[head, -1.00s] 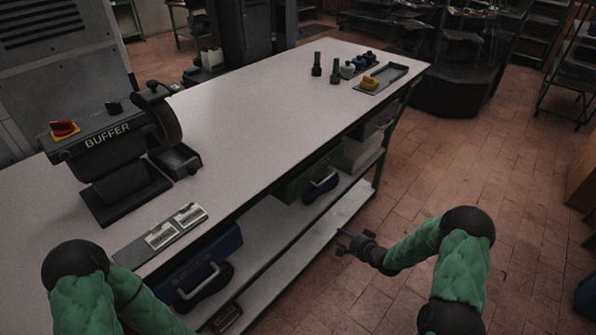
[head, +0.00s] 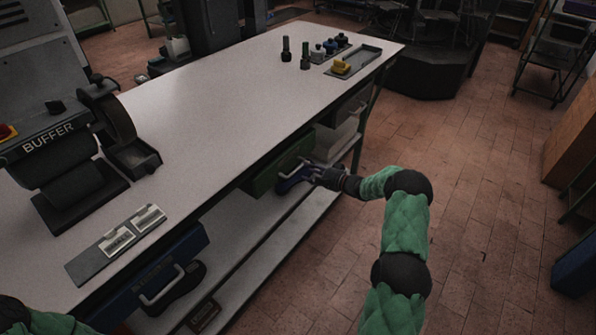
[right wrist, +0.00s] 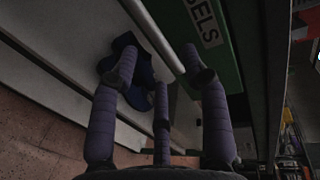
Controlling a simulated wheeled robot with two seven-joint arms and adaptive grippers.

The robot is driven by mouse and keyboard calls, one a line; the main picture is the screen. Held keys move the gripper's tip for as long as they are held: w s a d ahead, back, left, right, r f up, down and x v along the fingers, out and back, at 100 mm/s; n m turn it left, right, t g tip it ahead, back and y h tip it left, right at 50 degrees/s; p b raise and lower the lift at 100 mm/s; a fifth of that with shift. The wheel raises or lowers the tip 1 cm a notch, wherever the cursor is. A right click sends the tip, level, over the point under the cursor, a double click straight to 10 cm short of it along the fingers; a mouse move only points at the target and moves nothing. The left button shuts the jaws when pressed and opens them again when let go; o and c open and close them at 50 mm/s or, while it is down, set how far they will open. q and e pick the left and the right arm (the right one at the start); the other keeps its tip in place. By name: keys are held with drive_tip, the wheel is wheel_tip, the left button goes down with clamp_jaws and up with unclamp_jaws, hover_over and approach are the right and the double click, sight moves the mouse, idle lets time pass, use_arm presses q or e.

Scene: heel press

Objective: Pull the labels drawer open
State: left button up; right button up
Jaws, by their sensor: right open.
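The labels drawer (head: 265,178) is the green-fronted one under the bench top, and it looks shut. Its front also shows in the right wrist view (right wrist: 224,62), with a plate (right wrist: 206,22) reading "...ELS". A pale bar handle (right wrist: 152,36) runs along it. My right gripper (head: 314,172) is at the right part of this front, close to the handle. In the right wrist view its fingers (right wrist: 162,78) are open, with the handle just beyond and between the tips; contact cannot be told. My left gripper is out of the picture.
A blue drawer (head: 150,285) with its own handle is nearer on the same bench. A buffer machine (head: 62,150) stands on the bench top.

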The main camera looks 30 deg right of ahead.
sight(299, 168)
drive_tip(key=b+x, duration=0.1)
drive_tip(key=x, duration=0.4)
drive_tip(key=shift+w, duration=0.25)
clamp_jaws()
